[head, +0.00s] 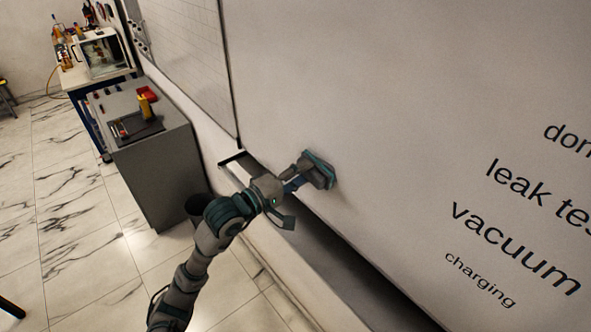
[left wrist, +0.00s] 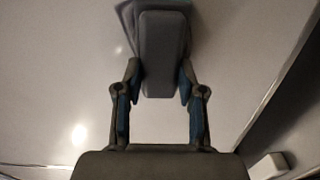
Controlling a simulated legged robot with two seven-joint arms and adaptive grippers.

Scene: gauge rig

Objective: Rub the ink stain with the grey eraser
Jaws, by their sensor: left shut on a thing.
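The grey eraser (head: 319,170) is at the lower left part of the whiteboard (head: 370,100), just above its bottom edge. It looks close against the board face, but I cannot tell whether it touches. My left gripper (head: 300,183) is shut on the eraser. In the left wrist view the long grey eraser (left wrist: 163,50) sits between the two fingertips of my left gripper (left wrist: 161,85), with a dark patch beside its upper end. No ink stain can be made out in either view. My right gripper is not in view.
A tray-like ledge (head: 236,160) juts out left of the eraser. Black words such as "vacuum" (head: 515,245) are on the board at right. A grey cabinet (head: 160,175) with tools on top and a workbench (head: 92,72) stand at left. The marble-patterned floor (head: 75,240) is mostly clear.

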